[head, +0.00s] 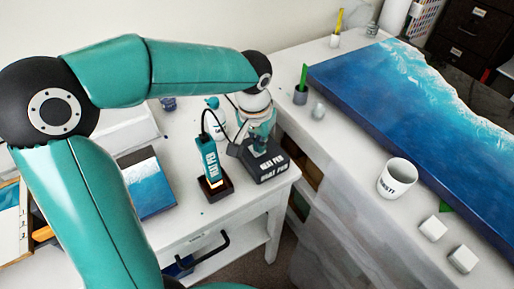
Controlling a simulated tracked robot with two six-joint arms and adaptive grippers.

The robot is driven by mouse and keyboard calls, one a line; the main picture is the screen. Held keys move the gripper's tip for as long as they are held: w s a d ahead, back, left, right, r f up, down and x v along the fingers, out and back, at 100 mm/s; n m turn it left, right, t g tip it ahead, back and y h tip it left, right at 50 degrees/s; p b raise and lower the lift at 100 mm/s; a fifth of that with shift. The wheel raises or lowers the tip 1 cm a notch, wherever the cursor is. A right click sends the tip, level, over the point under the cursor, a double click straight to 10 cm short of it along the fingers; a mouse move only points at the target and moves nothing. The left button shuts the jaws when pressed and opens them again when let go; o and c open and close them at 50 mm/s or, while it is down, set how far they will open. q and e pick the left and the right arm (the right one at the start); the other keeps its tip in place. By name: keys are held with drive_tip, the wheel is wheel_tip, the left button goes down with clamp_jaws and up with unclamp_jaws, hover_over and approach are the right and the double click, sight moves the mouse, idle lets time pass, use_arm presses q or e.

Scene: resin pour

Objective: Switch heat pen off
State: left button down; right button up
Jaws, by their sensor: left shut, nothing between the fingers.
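The heat pen (209,158) is a teal stick with white lettering, standing upright in a small dark holder (217,190) on the white side table. An orange glow shows at its lower end. A black cord loops from its top toward a dark box (267,170) lettered "HEAT PEN" just to its right. My left gripper (257,150) is shut and empty, pointing down at the top of this box. Whether its fingertips touch the box or a switch is too small to tell. My right gripper is not in view.
A blue resin panel (400,105) lies on the right bench, with a white mug (398,178) and white blocks (433,228) near it. A blue picture (148,185) lies left of the pen. A gap separates table and bench.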

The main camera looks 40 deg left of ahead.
use_arm(q)
drive_tip(key=shift+f+b, duration=0.35)
drive_tip(key=shift+f, duration=0.1)
drive_tip(key=shift+r+p, duration=2.8)
drive_tip(key=shift+r, duration=0.8)
drive_tip(key=shift+f, duration=0.1)
